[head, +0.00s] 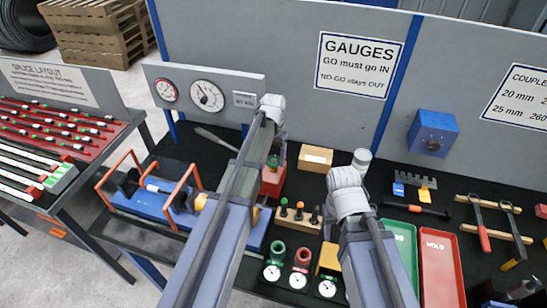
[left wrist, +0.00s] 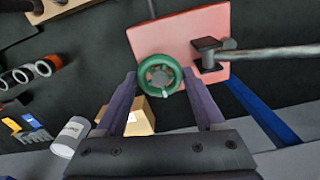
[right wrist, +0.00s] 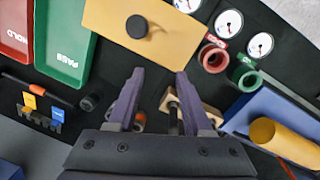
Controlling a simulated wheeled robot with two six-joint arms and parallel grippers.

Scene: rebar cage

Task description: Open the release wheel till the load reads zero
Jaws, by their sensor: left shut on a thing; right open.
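The green release wheel (left wrist: 160,75) sits on a red block (left wrist: 150,40) in the left wrist view. My left gripper (left wrist: 160,90) has its two fingers on either side of the wheel's rim and is shut on it. In the head view my left arm partly covers the red block (head: 271,183). Two round gauges, a small one (head: 165,90) and a larger one (head: 207,95), are on the grey panel at back left; their readings are too small to tell. My right gripper (right wrist: 158,80) is open and empty above the table.
A blue fixture with orange frames (head: 150,190) lies left of my left arm. Green (head: 402,245) and red (head: 440,265) trays stand at right. A cardboard box (head: 316,158) and white cylinder (head: 361,160) stand near the back wall. Dial gauges (head: 299,280) are at the front.

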